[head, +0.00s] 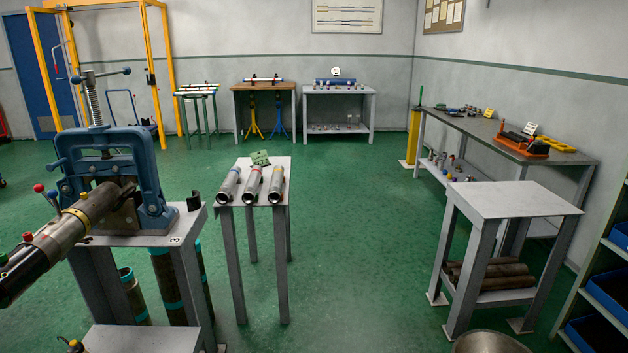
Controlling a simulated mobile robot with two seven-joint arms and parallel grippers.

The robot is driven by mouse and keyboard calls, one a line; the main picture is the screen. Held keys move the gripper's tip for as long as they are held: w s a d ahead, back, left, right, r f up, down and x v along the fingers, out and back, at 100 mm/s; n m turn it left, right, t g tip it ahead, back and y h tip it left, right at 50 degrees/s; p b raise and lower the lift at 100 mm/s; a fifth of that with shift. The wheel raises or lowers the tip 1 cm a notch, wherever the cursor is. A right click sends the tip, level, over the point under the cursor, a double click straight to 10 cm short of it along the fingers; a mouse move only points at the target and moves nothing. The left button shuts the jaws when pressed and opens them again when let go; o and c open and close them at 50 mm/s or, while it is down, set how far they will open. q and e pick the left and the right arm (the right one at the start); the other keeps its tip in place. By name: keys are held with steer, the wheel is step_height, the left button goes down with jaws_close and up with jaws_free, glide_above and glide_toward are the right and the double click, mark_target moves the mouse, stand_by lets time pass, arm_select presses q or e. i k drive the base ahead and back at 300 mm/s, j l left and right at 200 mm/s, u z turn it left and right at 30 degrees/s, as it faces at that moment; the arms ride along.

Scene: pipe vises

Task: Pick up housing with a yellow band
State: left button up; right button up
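Three silver cylindrical housings lie side by side on a small grey table (282,165) in the middle of the head view. The left housing (229,184) has a blue band. The middle housing (252,184) has a red band. The right housing (276,184) shows no band colour that I can make out clearly. A dark pipe assembly (95,205) is clamped in a blue vise (150,178) at the left, and a yellow ring shows around it. Neither of my grippers is in view.
A small green object (260,158) lies behind the housings. A bare grey table (512,198) stands at the right, with dark pipes on its lower shelf. A long bench (470,128) lines the right wall. Green floor is clear between the small table and the right-hand tables.

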mark_target(273, 195)
steer(key=i, duration=2.35)
